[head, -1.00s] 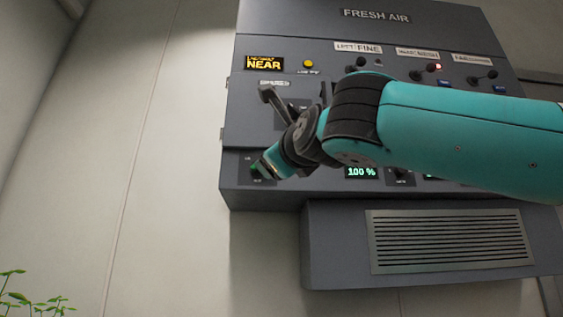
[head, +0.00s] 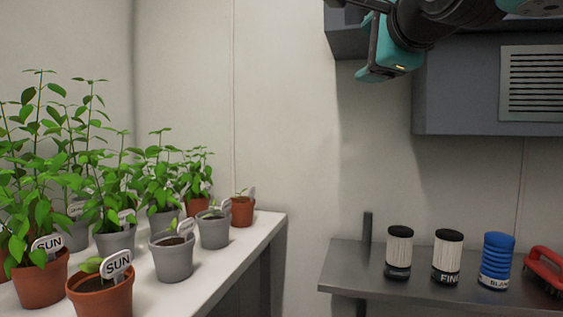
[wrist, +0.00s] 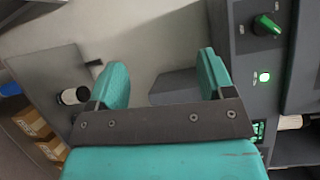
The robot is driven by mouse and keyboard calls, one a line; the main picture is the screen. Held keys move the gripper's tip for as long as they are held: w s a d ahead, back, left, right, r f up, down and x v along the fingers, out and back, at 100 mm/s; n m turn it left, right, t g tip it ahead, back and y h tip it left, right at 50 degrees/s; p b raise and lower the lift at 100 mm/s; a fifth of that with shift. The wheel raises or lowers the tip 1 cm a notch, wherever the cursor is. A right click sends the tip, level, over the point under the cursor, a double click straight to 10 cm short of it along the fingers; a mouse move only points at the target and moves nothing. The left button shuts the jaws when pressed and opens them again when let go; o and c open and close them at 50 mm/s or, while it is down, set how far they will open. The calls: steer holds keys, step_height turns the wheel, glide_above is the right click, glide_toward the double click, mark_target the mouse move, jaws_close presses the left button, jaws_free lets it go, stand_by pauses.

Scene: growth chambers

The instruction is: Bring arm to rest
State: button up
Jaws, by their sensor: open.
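My gripper (wrist: 163,80) shows in the wrist view with its two teal fingers wide apart and nothing between them. In the head view my arm is cut off by the top edge at the right, and only the lower part of my gripper (head: 385,72) shows. It is in front of the wall unit, near that unit's lower left corner. In the wrist view the grey control panel (wrist: 250,50) stands just right of the fingers, with a green knob (wrist: 268,24) and a lit green button (wrist: 264,77).
A white bench (head: 262,232) at the left holds several potted plants. A metal shelf (head: 345,262) at the right holds two white canisters (head: 398,250), a blue ribbed container (head: 496,260) and a red brush (head: 545,268). Cardboard boxes (wrist: 33,122) lie low in the wrist view. Bare wall lies between.

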steer(key=s+a+f+n+g, duration=0.1)
steer(key=s+f+n+g, duration=0.3)
steer(key=f, duration=0.5)
steer(key=s+f+n+g+y, duration=0.1)
steer(key=f+n+g, duration=0.1)
steer(key=f+n, duration=0.55)
steer(key=s+a+f+n+g, duration=0.1)
steer(key=s+f+n+g, duration=0.25)
steer(key=f, duration=0.65)
steer(key=s+d+f+n+g, duration=0.2)
steer(key=s+f+n+g, duration=0.7)
steer(key=s+f, duration=0.65)
step_height(320, 180, up, 25)
steer(key=t+p, duration=0.1)
steer(key=p, duration=2.1)
steer(key=shift+s+f+n, duration=0.2)
steer(key=shift+s+n, duration=0.15)
steer(key=shift+n, duration=0.05)
